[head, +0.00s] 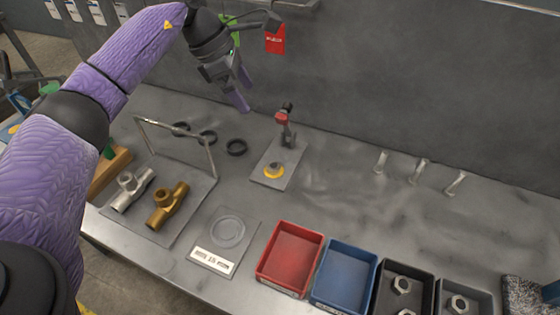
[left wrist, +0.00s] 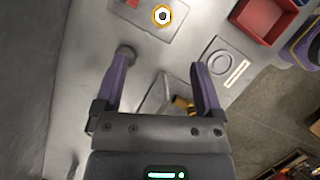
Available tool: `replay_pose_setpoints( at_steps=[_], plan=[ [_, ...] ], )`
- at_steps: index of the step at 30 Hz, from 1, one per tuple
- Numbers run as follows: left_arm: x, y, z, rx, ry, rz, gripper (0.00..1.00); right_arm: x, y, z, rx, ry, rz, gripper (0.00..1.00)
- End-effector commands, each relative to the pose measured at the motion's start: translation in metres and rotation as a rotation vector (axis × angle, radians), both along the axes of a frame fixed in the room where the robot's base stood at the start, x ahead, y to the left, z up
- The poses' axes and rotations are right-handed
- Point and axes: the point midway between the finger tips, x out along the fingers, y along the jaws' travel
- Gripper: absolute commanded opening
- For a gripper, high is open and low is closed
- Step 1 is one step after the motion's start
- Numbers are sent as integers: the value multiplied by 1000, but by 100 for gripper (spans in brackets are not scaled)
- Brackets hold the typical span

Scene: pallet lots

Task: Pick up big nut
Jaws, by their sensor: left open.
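Metal hex nuts lie in two dark bins at the lower right of the head view. One nut (head: 402,285) is in the black bin (head: 378,277), with another partly cut off below it. A further nut (head: 458,304) is in the dark grey bin (head: 466,289). I cannot tell by size which is the big nut. My left gripper (head: 241,100) is raised above the back of the bench, far left of the bins. In the left wrist view its jaws (left wrist: 161,60) are apart with nothing between them. My right gripper is not seen.
A red bin (head: 290,258) and a blue bin (head: 344,277) stand left of the nuts. A toggle clamp (head: 286,122) stands on a plate with a yellow ring (head: 274,171). The bench's right middle is mostly clear.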

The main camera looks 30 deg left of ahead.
Motion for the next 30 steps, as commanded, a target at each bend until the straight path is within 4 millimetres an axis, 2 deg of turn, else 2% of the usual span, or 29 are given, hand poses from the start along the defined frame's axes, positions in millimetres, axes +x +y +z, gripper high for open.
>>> replay_pose_setpoints(
  at_steps=[1, 6, 16, 20, 30],
  plan=[
    [1, 0, -13, 0, 5, 0, 88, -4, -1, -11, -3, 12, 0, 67],
    [2, 0, -39, 0, 16, 1, 88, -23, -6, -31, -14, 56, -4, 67],
    [5, 0, -107, 0, 47, 1, 88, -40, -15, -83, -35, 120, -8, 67],
    [6, -2, -116, 0, 50, 0, 88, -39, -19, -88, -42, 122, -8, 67],
    [16, -26, -168, -1, 51, -2, 88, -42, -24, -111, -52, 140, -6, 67]
  ],
)
